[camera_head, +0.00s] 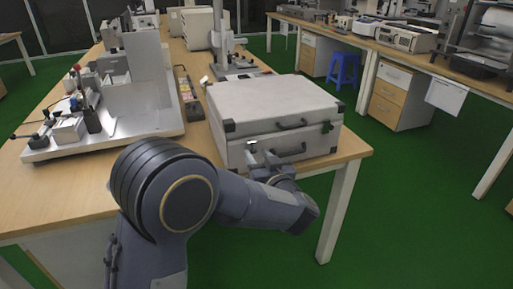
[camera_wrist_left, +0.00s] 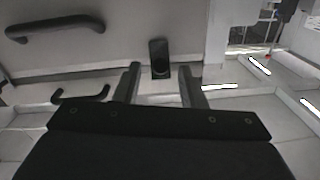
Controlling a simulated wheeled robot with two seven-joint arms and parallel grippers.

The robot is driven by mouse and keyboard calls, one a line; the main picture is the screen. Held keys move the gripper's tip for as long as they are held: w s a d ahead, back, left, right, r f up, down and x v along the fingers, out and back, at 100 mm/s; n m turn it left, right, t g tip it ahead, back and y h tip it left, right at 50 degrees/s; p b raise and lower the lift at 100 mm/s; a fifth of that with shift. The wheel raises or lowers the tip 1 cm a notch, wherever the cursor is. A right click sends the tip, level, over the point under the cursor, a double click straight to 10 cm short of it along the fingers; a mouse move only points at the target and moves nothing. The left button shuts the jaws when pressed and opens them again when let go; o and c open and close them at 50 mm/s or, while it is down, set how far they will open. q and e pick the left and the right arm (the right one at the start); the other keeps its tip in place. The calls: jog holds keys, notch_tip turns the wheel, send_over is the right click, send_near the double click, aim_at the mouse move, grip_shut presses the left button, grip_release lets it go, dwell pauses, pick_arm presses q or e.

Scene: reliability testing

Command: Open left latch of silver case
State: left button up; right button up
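The silver case (camera_head: 275,100) lies closed on the wooden table, with dark corners and two dark handles on its front. Its left latch (camera_head: 252,146) is on the front near the left end, partly hidden by my gripper. My left gripper (camera_head: 262,160) is at the case front by this latch. In the left wrist view the dark latch (camera_wrist_left: 159,52) shows between and just beyond the two fingers of the gripper (camera_wrist_left: 159,72), which are apart with nothing between them. I cannot tell whether they touch it. The right latch (camera_head: 327,127) is clear. My right gripper is not in view.
A case handle (camera_wrist_left: 55,30) is left of the latch in the left wrist view. A metal fixture (camera_head: 130,110) with small devices stands left of the case, and a stand (camera_head: 228,65) is behind it. The table's front edge is close below the case. Green floor is free at right.

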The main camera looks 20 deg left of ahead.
aim_at(253, 152)
pick_arm(q)
jog(key=shift+x, duration=1.8)
jog(key=c, duration=0.7)
jog(key=shift+f+b, duration=0.3)
jog(key=shift+b, duration=0.55)
notch_tip(253, 152, down, 3)
jog(key=t+y+b, duration=0.2)
jog(key=t+b, duration=0.1)
jog(key=b, duration=0.3)
jog(key=t+y+b, duration=0.3)
jog(key=b, duration=0.3)
jog(key=shift+s+r+n+b, duration=0.1)
jog(key=shift+r+n+b, duration=0.1)
jog(key=shift+n+b, duration=0.15)
jog(key=shift+t+y+b, duration=0.4)
jog(key=shift+b, duration=0.65)
jog(key=shift+r, duration=0.1)
